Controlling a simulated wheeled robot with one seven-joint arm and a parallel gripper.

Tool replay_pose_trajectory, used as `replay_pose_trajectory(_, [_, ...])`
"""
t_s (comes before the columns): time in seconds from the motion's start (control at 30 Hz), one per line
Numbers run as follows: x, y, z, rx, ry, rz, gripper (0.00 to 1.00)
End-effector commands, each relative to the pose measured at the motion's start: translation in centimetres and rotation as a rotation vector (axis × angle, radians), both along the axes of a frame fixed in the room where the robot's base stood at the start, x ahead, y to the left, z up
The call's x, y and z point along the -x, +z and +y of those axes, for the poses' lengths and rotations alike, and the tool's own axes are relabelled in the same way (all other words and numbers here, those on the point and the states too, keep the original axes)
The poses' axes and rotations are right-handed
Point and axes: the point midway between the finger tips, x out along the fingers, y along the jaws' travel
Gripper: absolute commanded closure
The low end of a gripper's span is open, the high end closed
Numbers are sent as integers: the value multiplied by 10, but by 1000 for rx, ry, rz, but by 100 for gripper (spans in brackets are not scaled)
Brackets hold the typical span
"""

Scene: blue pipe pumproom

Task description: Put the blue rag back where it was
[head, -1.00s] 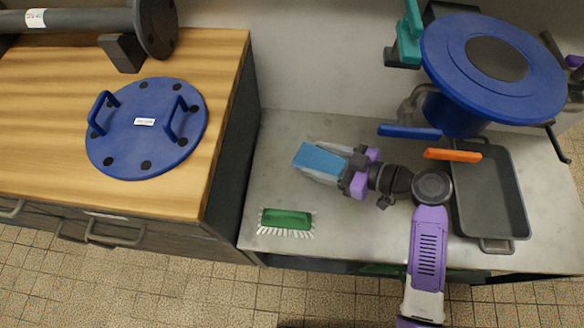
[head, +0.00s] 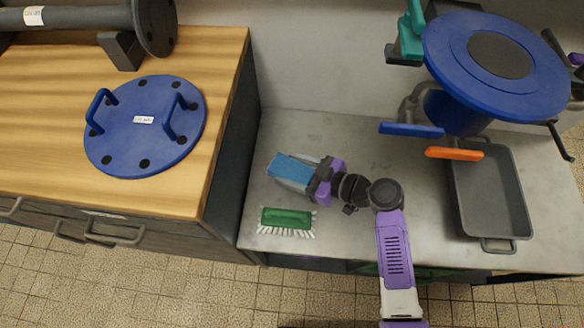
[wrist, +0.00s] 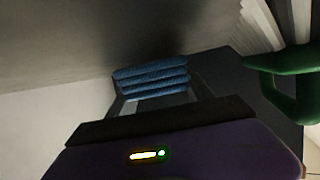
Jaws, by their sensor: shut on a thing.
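The blue rag (head: 290,168) is a folded light-blue cloth at the tip of my gripper (head: 294,174) in the head view. My gripper is shut on it, above the grey metal worktop (head: 345,135). The rag also shows in the wrist view (wrist: 151,77) as stacked blue folds between the fingers. I cannot tell whether the rag touches the worktop. The green brush (head: 286,218) with white bristles lies just below the gripper in the head view.
A grey tray (head: 491,200) lies on the worktop at the right, near a blue flanged pipe (head: 495,62) with blue and orange handles. A wooden bench (head: 215,60) with a blue flange cover (head: 145,145) stands at the left. The worktop between gripper and tray is clear.

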Motion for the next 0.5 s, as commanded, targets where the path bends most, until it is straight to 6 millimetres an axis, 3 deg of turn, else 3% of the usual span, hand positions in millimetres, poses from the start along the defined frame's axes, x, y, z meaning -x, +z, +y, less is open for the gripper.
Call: replay_pose_trajectory(0.5, [0, -7, 0, -1, 0, -1, 87])
